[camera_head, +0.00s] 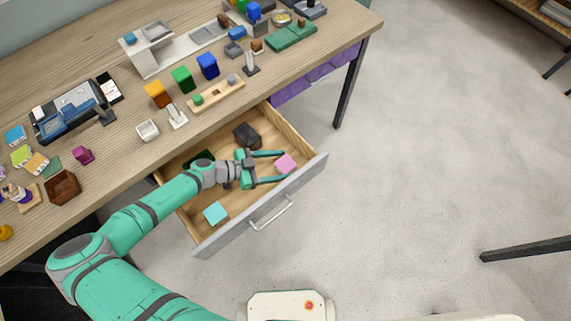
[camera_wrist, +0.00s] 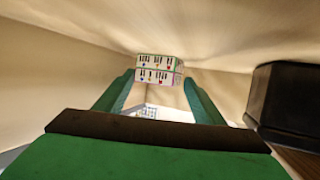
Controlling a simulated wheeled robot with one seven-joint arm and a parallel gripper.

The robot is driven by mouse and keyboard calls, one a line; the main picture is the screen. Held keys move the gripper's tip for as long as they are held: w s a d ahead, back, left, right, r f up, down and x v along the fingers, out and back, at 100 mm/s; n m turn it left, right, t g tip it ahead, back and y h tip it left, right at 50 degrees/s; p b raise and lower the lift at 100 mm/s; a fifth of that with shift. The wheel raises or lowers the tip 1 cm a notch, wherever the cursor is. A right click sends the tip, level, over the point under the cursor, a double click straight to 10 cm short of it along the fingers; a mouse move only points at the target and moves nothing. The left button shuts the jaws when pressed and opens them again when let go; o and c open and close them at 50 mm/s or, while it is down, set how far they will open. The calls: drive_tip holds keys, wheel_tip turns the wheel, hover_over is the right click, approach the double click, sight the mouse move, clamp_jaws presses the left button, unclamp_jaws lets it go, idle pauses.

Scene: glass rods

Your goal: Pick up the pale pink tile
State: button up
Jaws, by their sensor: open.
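The pale pink tile (camera_head: 287,163) lies in the open drawer (camera_head: 262,231), near its front right end. My gripper (camera_head: 282,167) is low in the drawer, with its two green fingers spread apart. In the head view the tile shows at the fingertips, between their lines; I cannot tell whether either finger touches it. In the wrist view the open fingers (camera_wrist: 160,100) point at a pale box-like thing (camera_wrist: 160,69) with piano-key markings; I cannot tell whether this is the tile.
A cyan tile (camera_head: 215,213) lies at the drawer's left. A black block (camera_head: 246,135) stands near its back; a dark block also shows at the right of the wrist view (camera_wrist: 285,98). A dark green thing (camera_head: 203,157) is partly hidden by my arm. The desk above is crowded.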

drive_tip(key=c, duration=1.1)
drive_tip(key=shift+c, duration=0.2)
